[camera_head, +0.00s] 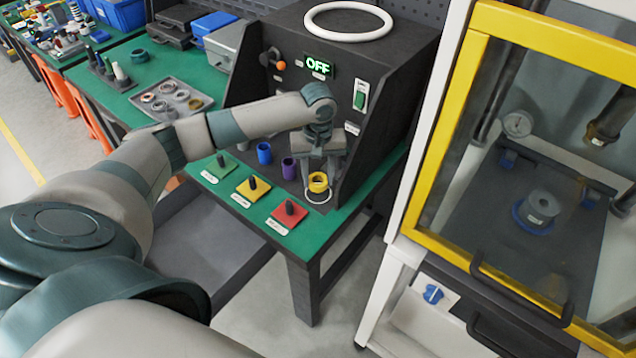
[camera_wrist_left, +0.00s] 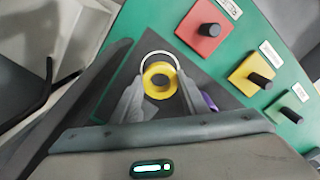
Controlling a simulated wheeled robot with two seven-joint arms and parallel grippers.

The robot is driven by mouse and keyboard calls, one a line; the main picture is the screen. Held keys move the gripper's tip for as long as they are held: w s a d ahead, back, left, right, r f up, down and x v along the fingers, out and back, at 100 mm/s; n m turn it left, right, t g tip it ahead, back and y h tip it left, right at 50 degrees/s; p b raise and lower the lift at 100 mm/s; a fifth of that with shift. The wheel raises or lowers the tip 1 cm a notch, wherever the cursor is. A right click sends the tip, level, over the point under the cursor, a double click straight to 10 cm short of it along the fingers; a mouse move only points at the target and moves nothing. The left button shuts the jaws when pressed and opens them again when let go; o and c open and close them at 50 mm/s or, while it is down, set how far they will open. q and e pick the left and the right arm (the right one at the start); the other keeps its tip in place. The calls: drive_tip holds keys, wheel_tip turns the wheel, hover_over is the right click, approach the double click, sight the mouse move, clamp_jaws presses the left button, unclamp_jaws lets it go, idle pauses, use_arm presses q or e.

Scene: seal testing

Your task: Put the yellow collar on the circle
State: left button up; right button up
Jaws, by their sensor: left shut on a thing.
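The yellow collar (camera_head: 318,182) is a short ring with a dark hole, upright between the fingers of my left gripper (camera_head: 318,176), which is shut on it. In the left wrist view the collar (camera_wrist_left: 160,80) sits between the two grey fingertips. The circle (camera_head: 317,199) is a thin white outline on the dark panel base; it also shows in the left wrist view (camera_wrist_left: 158,53). The collar overlaps the circle in both views, with part of the outline showing past it. I cannot tell whether the collar touches the surface. My right gripper is not in view.
A blue collar (camera_head: 264,153) and a purple collar (camera_head: 288,168) stand left of the gripper. Green (camera_head: 222,165), yellow (camera_head: 253,188) and red (camera_head: 289,214) plates with black pegs lie in front. The black test box (camera_head: 350,75) rises behind. A yellow-framed cabinet (camera_head: 480,20) stands right.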

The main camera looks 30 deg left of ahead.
use_arm(q)
drive_tip(key=shift+f, duration=1.5)
drive_tip(key=shift+f+p, duration=0.1)
drive_tip(key=shift+p, duration=0.25)
drive_tip(key=o, duration=1.3)
drive_tip(key=shift+f, duration=0.1)
drive_tip(key=shift+r, duration=0.55)
drive_tip(key=shift+r+b, duration=1.45)
drive_tip(key=shift+r, duration=4.2)
